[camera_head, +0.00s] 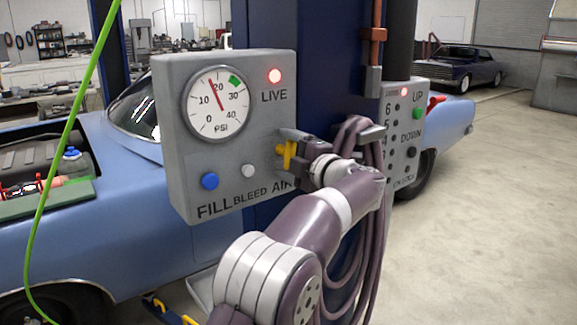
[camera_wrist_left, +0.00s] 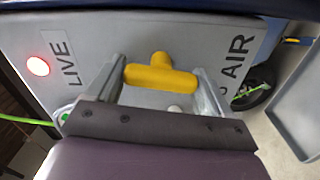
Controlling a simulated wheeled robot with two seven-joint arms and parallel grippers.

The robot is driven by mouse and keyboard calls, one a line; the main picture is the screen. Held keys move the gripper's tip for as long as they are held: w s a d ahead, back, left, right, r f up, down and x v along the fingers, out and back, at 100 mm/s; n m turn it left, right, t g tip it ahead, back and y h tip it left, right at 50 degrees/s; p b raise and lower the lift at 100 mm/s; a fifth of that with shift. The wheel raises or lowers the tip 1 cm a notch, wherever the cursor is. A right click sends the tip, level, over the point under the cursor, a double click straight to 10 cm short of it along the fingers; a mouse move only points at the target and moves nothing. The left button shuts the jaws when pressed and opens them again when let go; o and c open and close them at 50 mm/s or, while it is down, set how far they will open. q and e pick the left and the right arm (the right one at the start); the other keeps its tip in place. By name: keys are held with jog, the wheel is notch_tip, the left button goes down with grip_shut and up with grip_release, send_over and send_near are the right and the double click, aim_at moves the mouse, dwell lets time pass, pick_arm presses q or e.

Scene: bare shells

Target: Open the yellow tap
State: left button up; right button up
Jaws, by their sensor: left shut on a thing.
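The yellow tap (camera_head: 287,154) is on the right part of the grey panel (camera_head: 178,160), above the word AIR. In the left wrist view the tap (camera_wrist_left: 160,76) shows as a T-shaped handle lying between my two fingers. My left gripper (camera_head: 291,147) is shut on the tap, with one finger at each end of its bar (camera_wrist_left: 160,82). In the head view the gripper partly hides the tap. The panel's gauge (camera_head: 217,103) has its needle between 10 and 20. The LIVE lamp (camera_head: 274,76) glows red. My right gripper is not in view.
A blue button (camera_head: 210,181) and a white button (camera_head: 248,171) sit low on the panel. Purple hose loops (camera_head: 357,240) hang beside my left arm. A second panel (camera_head: 405,140) with a green button stands behind. A blue car (camera_head: 120,245) is behind the panel.

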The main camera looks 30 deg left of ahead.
pick_arm(q)
jog(key=shift+f+n+b, duration=0.2)
jog(key=shift+n+b, duration=0.45)
jog(key=shift+n, duration=0.25)
jog(key=o, duration=0.7)
jog(key=b+v, duration=0.1)
jog(key=v, duration=1.1)
jog(key=shift+s+d+b, duration=0.2)
jog(key=shift+d+b, duration=0.15)
